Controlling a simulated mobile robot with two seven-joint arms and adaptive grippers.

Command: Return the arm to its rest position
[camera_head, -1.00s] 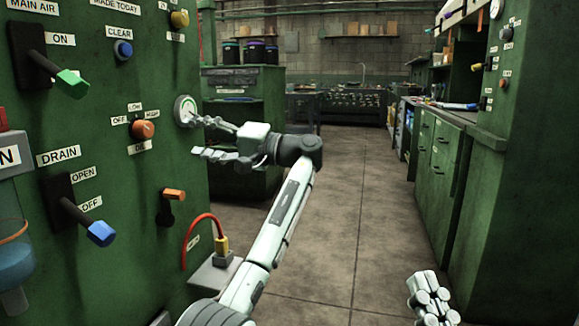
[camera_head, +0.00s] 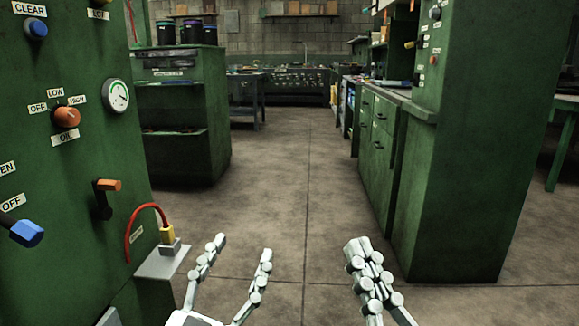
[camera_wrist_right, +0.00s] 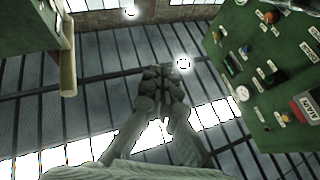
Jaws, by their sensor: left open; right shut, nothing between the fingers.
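My left gripper (camera_head: 243,243) is at the bottom centre of the head view, its two fingers spread wide and pointing up, with nothing between them. My right gripper (camera_head: 354,245) is to its right, fingers together and empty. The right gripper also shows in the right wrist view (camera_wrist_right: 164,72), its fingers closed against the ceiling behind. Both grippers are clear of the green panel. My arms are mostly below the frame.
A green control panel (camera_head: 60,165) stands at left, with an orange oil knob (camera_head: 66,117), a round gauge (camera_head: 117,96), a blue-tipped lever (camera_head: 27,233), an orange-tipped lever (camera_head: 108,186) and a red cable (camera_head: 134,222). Green cabinets (camera_head: 378,160) stand at right. Floor ahead is clear.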

